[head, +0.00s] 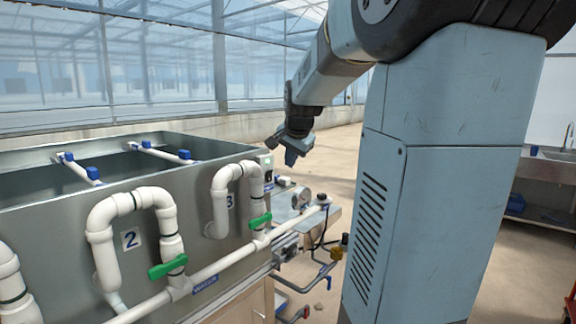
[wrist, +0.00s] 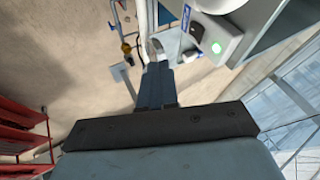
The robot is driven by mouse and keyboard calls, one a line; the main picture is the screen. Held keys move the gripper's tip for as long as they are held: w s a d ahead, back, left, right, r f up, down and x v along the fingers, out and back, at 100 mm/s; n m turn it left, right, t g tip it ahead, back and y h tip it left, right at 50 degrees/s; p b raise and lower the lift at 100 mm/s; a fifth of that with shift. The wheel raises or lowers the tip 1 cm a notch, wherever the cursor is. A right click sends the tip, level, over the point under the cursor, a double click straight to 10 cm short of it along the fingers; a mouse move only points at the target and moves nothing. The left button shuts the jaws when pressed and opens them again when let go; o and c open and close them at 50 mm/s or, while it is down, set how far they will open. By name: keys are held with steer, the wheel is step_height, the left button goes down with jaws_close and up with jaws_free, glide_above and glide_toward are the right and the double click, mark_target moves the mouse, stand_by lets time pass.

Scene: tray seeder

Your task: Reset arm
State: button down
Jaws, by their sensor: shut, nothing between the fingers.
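My gripper (head: 291,158) hangs at the end of my raised arm in the head view, past the right end of the grey metal tank. In the wrist view my gripper (wrist: 157,68) shows its two fingers together, shut with nothing between them. It points toward the floor and pipes beside the tank. It looks apart from everything around it.
The grey tank (head: 60,210) carries white pipes with green valve handles (head: 167,267). A control box with a green light (wrist: 216,47) is close to the fingers in the wrist view. Red shelves (wrist: 22,130) stand at the left there. Open floor (head: 335,160) lies behind.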

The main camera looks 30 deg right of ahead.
steer(key=shift+s+r, duration=0.1)
stand_by(0.5)
steer(key=s+a+f+n+y, duration=0.1)
steer(key=s+a+f+n, duration=0.2)
steer(key=s+a+n, duration=0.3)
steer(key=s+a+f+n+g+y, duration=0.1)
steer(key=s+a+f+n, duration=0.2)
steer(key=s+a, duration=0.9)
steer(key=s+n, duration=0.3)
steer(key=s, duration=0.4)
steer(key=shift+a+f+n, duration=0.4)
